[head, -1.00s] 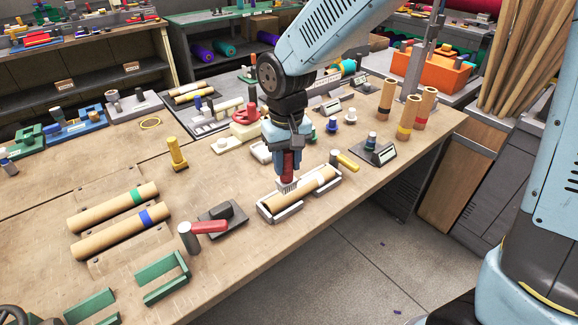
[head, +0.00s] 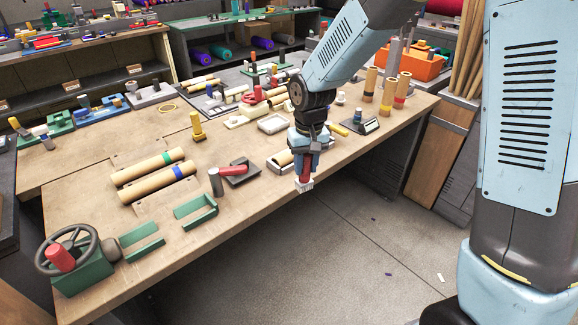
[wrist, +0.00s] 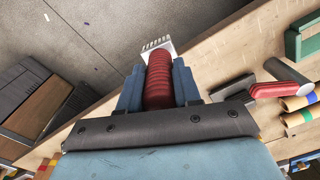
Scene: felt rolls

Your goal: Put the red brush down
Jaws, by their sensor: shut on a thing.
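My gripper (head: 306,163) is shut on the red brush (head: 305,175) and holds it upright by its ribbed red handle, with the pale bristle head (head: 304,187) pointing down. The brush hangs at the bench's front edge in the head view. In the wrist view, the brush (wrist: 159,80) sits between the blue-grey fingers, and its bristle end (wrist: 157,46) shows against the grey floor beside the edge. The workbench (head: 240,215) lies behind and to the left. A tray with a felt roll (head: 283,158) is just behind the gripper and partly hidden by it.
Left of the gripper are a red-handled tool (head: 232,170) on a dark block and a green cradle (head: 196,212). Two tan rolls (head: 157,185) lie farther left. A handwheel (head: 68,250) stands at the near left corner.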

